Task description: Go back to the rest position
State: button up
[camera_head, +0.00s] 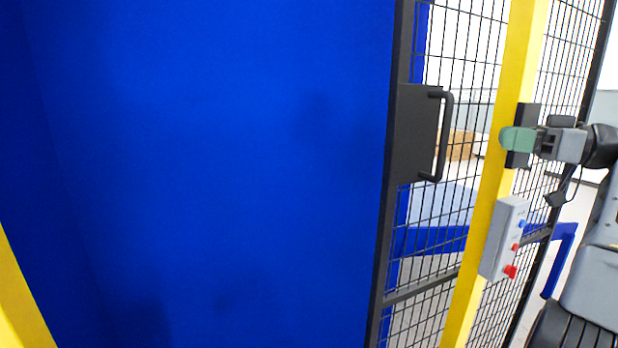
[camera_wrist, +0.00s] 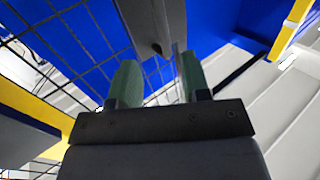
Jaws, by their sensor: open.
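My gripper (camera_head: 518,139) is at the right of the head view, beside the yellow post and in front of a small black plate (camera_head: 525,112). Only one green finger shows clearly there, its tip pointing left. In the wrist view, the two green fingers of my gripper (camera_wrist: 160,80) stand well apart, so it is open. A dark grey part (camera_wrist: 155,22) reaches in from the top, ahead of the fingers and partly between them. I cannot tell whether it touches them.
A black-framed mesh door with a black handle (camera_head: 441,135) stands left of the yellow post (camera_head: 490,195). A grey control box (camera_head: 502,240) with blue and red buttons is mounted on the post below my gripper. A large blue panel (camera_head: 200,170) fills the left.

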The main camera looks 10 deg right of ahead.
jog(key=w+d+f+m+t+h, duration=0.2)
jog(key=w+d+f+m+h, duration=0.5)
jog(key=f+m, duration=0.45)
jog(key=w+a+f+m+g+h, duration=0.1)
jog(key=a+f+m+g+h, duration=0.35)
jog(key=f, duration=0.55)
jog(key=s+a+f+g+b, duration=0.1)
jog(key=s+a+f+g, duration=0.15)
jog(key=a+f, duration=0.5)
jog(key=s+a+f+g+b, duration=0.1)
jog(key=s+a+f+g, duration=0.1)
jog(key=s+a+f, duration=0.35)
jog(key=s+a+f+n+h+b, duration=0.1)
jog(key=s+a+f+n, duration=0.2)
jog(key=a, duration=0.6)
jog(key=s+a+f+n+b, duration=0.1)
jog(key=s+a+f+n, duration=0.2)
jog(key=s+a, duration=0.5)
jog(key=shift+a+f+n+h, duration=0.4)
jog(key=shift+a+f, duration=0.5)
jog(key=shift+a, duration=0.2)
